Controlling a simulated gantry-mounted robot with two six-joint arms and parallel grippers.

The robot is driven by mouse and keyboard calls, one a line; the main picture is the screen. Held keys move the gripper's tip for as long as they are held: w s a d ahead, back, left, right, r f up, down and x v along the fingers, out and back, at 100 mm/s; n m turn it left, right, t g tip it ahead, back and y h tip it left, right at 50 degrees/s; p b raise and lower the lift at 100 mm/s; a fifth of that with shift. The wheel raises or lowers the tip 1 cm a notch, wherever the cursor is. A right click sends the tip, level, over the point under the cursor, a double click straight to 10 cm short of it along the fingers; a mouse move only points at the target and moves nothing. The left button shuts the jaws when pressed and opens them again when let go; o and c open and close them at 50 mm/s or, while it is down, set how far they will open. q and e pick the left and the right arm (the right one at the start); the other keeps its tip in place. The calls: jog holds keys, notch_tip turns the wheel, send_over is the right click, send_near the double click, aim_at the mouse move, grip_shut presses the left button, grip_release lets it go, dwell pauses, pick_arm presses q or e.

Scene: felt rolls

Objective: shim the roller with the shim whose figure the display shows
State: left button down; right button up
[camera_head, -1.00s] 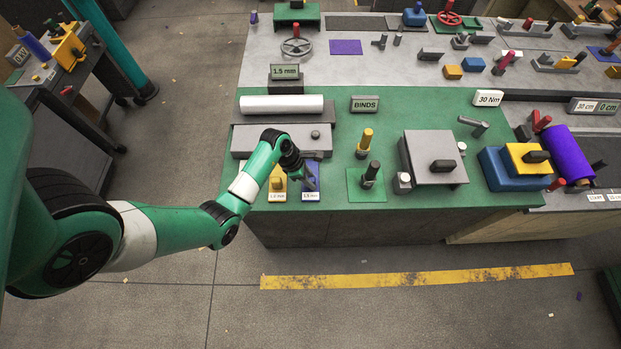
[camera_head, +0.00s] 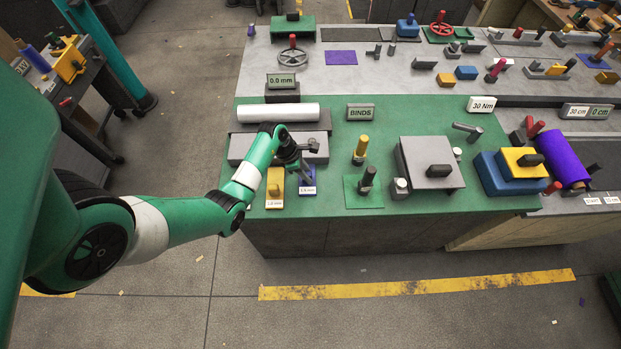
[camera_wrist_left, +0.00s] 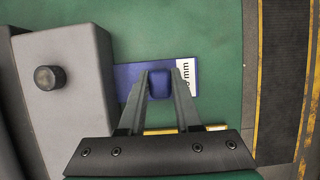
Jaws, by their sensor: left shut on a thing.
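The display (camera_head: 281,81) behind the white roller (camera_head: 280,113) now reads 0.0 mm. The blue shim (camera_head: 308,188) lies flat on the green mat in front of the grey block (camera_head: 240,146). Its label is small and partly covered in the left wrist view. My left gripper (camera_head: 304,175) is over it; in the left wrist view the fingers (camera_wrist_left: 159,82) are shut on its blue knob (camera_wrist_left: 159,84). The yellow shim (camera_head: 275,190), labelled about 1.0 mm, lies just left of it in the head view. My right gripper is not in view.
The grey block with a round knob (camera_wrist_left: 48,77) stands close beside the blue shim. A BINDS sign (camera_head: 360,112), a yellow-topped peg (camera_head: 361,148) and a black-handled peg (camera_head: 368,180) stand to the right. The mat's front edge is close.

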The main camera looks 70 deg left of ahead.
pick_arm(q)
jog(key=c, duration=1)
grip_release()
jog(key=shift+a, duration=0.1)
jog(key=o, duration=0.4)
jog(key=shift+w+a, duration=0.1)
jog(key=shift+a, duration=0.05)
jog(key=d+p+v, duration=0.1)
jog(key=p+v, duration=0.2)
jog(key=v, duration=0.8)
jog(key=shift+s+a+r, duration=0.25)
jog(key=shift+a, duration=0.15)
